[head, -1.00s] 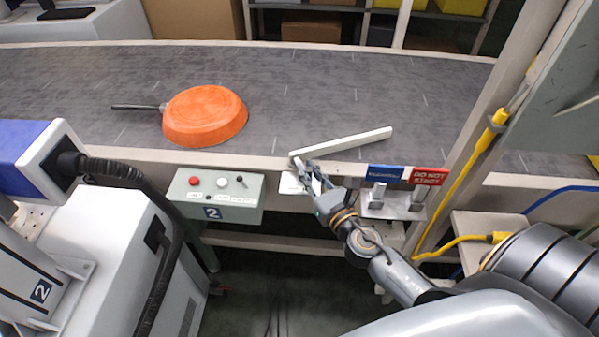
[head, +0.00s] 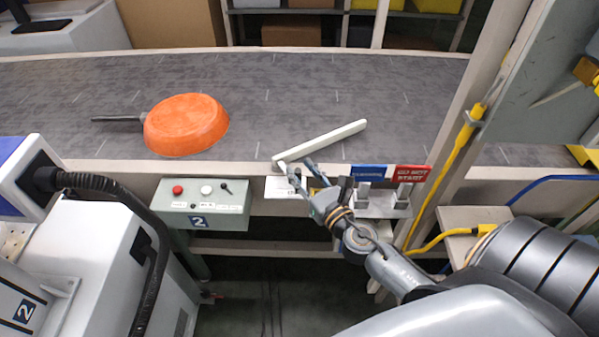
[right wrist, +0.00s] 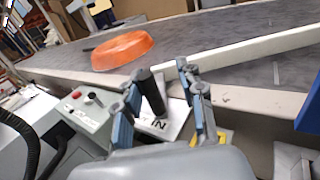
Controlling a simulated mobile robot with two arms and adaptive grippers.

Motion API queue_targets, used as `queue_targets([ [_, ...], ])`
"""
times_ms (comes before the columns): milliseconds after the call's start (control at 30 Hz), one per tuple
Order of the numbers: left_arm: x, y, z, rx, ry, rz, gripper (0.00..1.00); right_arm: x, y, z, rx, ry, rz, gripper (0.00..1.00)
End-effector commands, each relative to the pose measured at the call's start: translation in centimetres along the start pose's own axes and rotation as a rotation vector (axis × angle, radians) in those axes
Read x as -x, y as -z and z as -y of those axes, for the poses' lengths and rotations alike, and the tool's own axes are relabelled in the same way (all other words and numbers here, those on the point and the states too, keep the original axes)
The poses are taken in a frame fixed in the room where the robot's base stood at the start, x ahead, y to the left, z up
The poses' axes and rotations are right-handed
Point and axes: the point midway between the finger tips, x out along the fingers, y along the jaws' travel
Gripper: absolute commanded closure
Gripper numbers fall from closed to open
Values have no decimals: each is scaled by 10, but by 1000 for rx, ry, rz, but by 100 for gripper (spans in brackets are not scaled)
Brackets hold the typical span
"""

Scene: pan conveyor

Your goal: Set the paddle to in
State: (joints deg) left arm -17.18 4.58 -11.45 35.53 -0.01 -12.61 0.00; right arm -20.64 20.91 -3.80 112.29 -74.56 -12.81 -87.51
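The paddle (head: 322,143) is a long pale bar lying slanted over the belt, its pivot end at the near rail and its far end pointing right and away. It also shows in the right wrist view (right wrist: 250,48). A black upright handle (right wrist: 152,92) stands by its pivot end, over a white plate lettered "IN" (right wrist: 165,126). My right gripper (head: 299,171) is at the pivot end. In the right wrist view its fingers (right wrist: 160,98) are spread, with the handle between them; I cannot tell whether either touches it. My left gripper is not in view.
An orange pan (head: 186,124) lies upside down on the grey conveyor (head: 420,105), left of the paddle. A control box (head: 200,206) with buttons hangs at the near rail. Blue and red signs (head: 411,174) over metal brackets stand right of my gripper, beside a post with yellow conduit (head: 455,150).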

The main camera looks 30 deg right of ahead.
Motion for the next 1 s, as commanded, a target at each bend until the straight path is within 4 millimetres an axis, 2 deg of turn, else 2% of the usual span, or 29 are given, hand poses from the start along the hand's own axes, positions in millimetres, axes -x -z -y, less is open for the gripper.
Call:
queue_targets([
  [467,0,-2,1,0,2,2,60,5,-2,-4,-4,-8,3,62],
  [833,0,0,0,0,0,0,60,52,-1,-3,-2,-6,-1,62],
  [1000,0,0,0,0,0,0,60,89,1,-2,4,-11,-4,62],
])
